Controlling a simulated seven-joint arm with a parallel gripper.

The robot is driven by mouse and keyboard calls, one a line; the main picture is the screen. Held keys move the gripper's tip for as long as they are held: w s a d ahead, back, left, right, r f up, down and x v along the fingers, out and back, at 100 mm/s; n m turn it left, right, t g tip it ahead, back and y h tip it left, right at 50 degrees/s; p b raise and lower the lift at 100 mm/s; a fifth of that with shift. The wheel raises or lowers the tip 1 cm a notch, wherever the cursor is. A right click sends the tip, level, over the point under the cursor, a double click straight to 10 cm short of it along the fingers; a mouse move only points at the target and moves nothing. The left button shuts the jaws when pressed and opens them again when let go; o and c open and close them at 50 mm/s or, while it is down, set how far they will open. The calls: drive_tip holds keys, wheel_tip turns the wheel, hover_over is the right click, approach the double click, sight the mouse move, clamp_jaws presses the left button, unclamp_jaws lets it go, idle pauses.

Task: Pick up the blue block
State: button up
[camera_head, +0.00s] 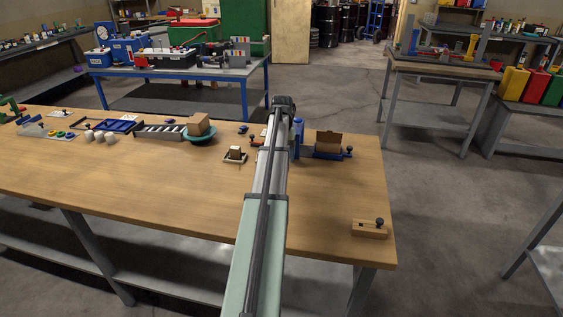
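My arm reaches from the bottom centre across the wooden bench, its dark end joint (284,103) near the bench's far edge. The fingers of my gripper are hidden behind the arm, so its opening and any contents cannot be seen. An upright blue piece (298,126) shows just right of the arm, partly hidden by it; I cannot tell whether it is the blue block. A small dark blue item (242,128) lies left of the arm, and another small blue item (170,121) lies farther left. Both are too small to identify surely.
The wooden bench (200,185) has clear front room. A brown box (328,142) sits on a blue fixture right of the arm. A wooden block with a dark knob (369,229) is near the right corner.

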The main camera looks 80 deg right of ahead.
drive_tip(key=shift+f, duration=0.65)
drive_tip(key=c, duration=1.1)
